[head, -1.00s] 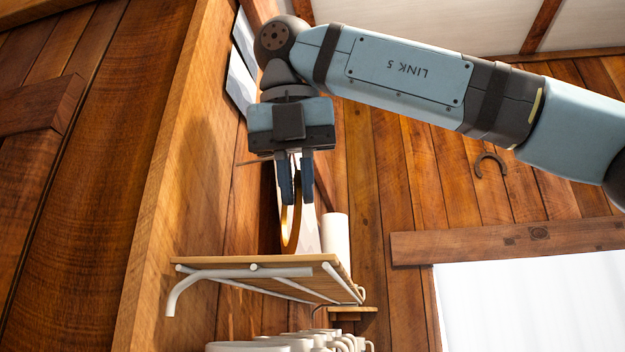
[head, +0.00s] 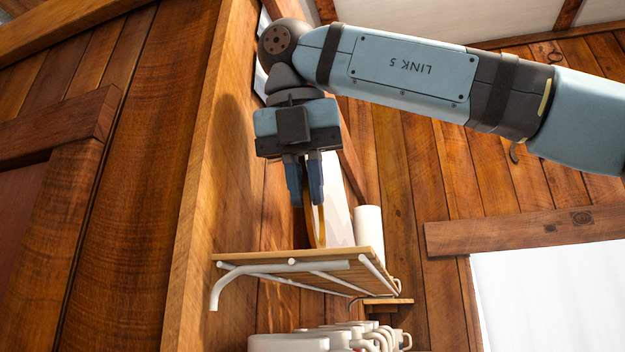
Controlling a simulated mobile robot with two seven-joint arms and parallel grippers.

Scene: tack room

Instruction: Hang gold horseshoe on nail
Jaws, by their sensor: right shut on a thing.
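My right gripper (head: 306,201) hangs from the upper middle of the head view, fingers pointing down. It is shut on the gold horseshoe (head: 321,229), which shows as a thin, nearly edge-on gold curve below the fingers. The horseshoe's lower end appears just above or behind the edge of a wooden shelf (head: 300,258); I cannot tell whether they touch. Part of it is hidden by the fingers. I cannot make out a nail. My left gripper is not in view.
The shelf has white brackets and sits right of a wooden post (head: 200,150). A white cylinder (head: 369,232) stands at its right end. White mugs (head: 300,341) are below.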

